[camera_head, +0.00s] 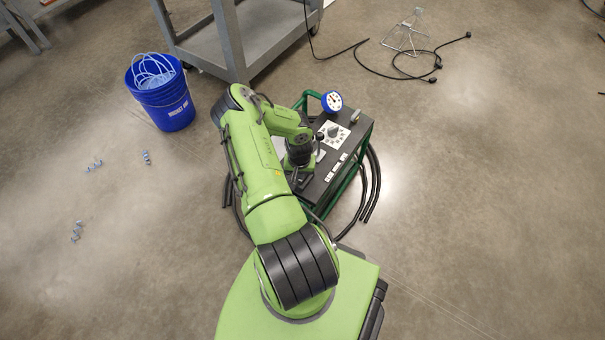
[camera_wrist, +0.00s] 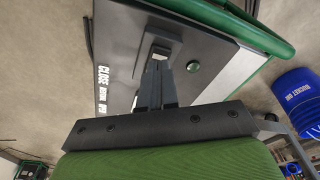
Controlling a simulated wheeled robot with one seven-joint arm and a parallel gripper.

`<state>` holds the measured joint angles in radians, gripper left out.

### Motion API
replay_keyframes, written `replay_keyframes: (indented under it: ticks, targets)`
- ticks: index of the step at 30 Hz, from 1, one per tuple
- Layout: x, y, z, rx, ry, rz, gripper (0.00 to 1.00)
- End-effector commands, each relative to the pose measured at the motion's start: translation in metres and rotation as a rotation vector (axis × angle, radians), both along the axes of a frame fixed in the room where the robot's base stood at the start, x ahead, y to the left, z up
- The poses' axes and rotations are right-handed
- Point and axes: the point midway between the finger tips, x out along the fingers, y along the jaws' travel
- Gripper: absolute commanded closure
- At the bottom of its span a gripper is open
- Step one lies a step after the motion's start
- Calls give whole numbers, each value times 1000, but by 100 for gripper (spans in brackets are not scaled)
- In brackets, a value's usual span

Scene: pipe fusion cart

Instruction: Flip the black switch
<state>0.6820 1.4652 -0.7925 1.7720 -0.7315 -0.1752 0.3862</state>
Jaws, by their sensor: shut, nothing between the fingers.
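The cart's black control panel (camera_wrist: 120,35) fills the upper part of the wrist view, with white lettering along its left side. A dark raised block (camera_wrist: 160,38) on it, which may be the black switch, sits just beyond my fingertips. My gripper (camera_wrist: 160,60) is shut and empty, its fingers pointing at this block. I cannot tell whether they touch it, or which way the switch is set. In the head view my arm hides the gripper tip and this part of the panel.
The green-framed cart (camera_head: 364,140) carries a blue-rimmed gauge (camera_head: 332,101) and a white plate with a dark knob (camera_head: 333,132). A round green button (camera_wrist: 193,66) is right of my fingers. Black hoses (camera_head: 372,190) hang beside the cart. A blue bucket (camera_head: 168,108) stands left.

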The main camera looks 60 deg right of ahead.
Motion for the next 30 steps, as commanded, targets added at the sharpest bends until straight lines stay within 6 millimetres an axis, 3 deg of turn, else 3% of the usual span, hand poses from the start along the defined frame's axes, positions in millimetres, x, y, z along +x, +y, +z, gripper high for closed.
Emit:
replay_keyframes:
  ticks: [1, 18, 30]
  targets:
    - [0, 0, 9, 0, -2, -2, 100]
    - [0, 0, 60, 0, 0, 0, 100]
    - [0, 0, 59, 0, 0, 1, 100]
